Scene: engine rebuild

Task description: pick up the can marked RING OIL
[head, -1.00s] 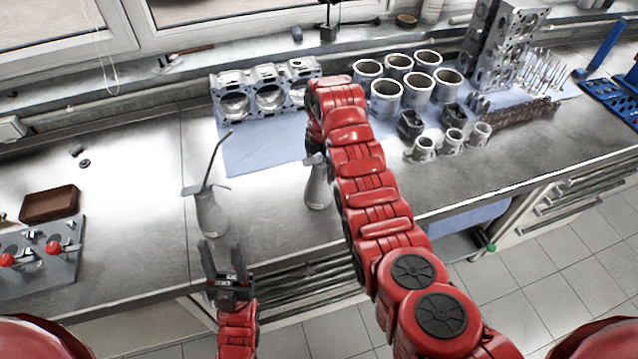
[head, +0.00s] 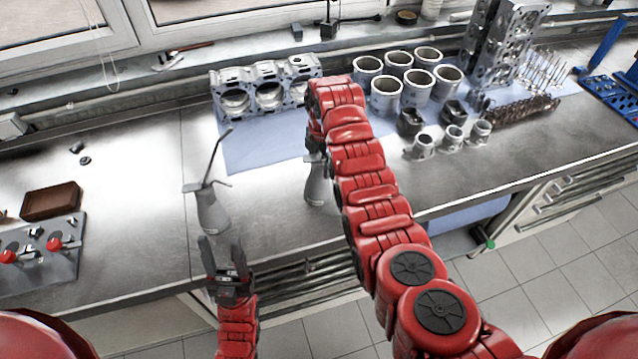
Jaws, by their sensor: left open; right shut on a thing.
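Two grey oil cans with pump tops stand on the metal bench. The left oil can (head: 212,211) is upright with a long thin spout, and nothing touches it. The other oil can (head: 318,184) is partly behind my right arm. My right gripper (head: 315,157) is at its top, shut on it; the fingers are mostly hidden by my arm. I cannot read a RING OIL label on either can. My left gripper (head: 224,262) is open and empty, pointing up in front of the bench edge, just below the left can.
A blue cloth (head: 262,150) holds an engine block (head: 268,88), several cylinder liners (head: 386,92) and pistons (head: 422,147). A brown tray (head: 51,201) and a grey fixture with red knobs (head: 38,262) lie at the left. The bench left of the cans is mostly clear.

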